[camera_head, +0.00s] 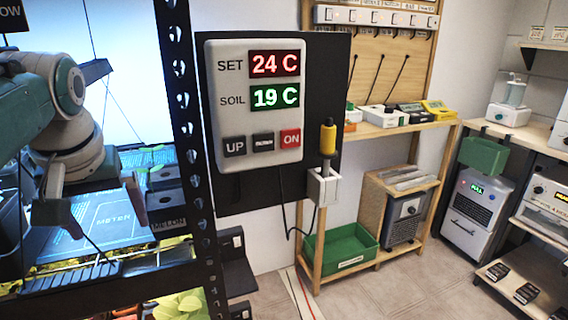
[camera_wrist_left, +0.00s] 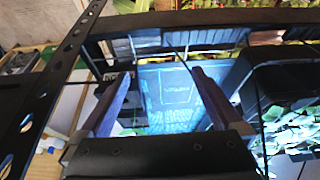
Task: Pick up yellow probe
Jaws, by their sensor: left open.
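The yellow probe (camera_head: 328,138) stands upright in a white holder (camera_head: 323,187) at the right edge of the dark control panel. Its yellow handle with a dark top shows above the holder; its lower part is hidden inside. My left gripper (camera_head: 104,212) is at the left, in front of the rack shelf, well apart from the probe, with the rack's dark upright between them in the picture. It is open and empty, its two fingers apart in the left wrist view (camera_wrist_left: 160,78). I cannot make out the probe in the wrist view. My right gripper is not in view.
The perforated rack post (camera_head: 185,130) stands between my left arm and the control panel (camera_head: 260,100). A dark cable hangs below the panel. A wooden shelf unit (camera_head: 385,130) with a green bin (camera_head: 340,250) stands behind. Blue-lit trays (camera_wrist_left: 165,95) lie beneath my left fingers.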

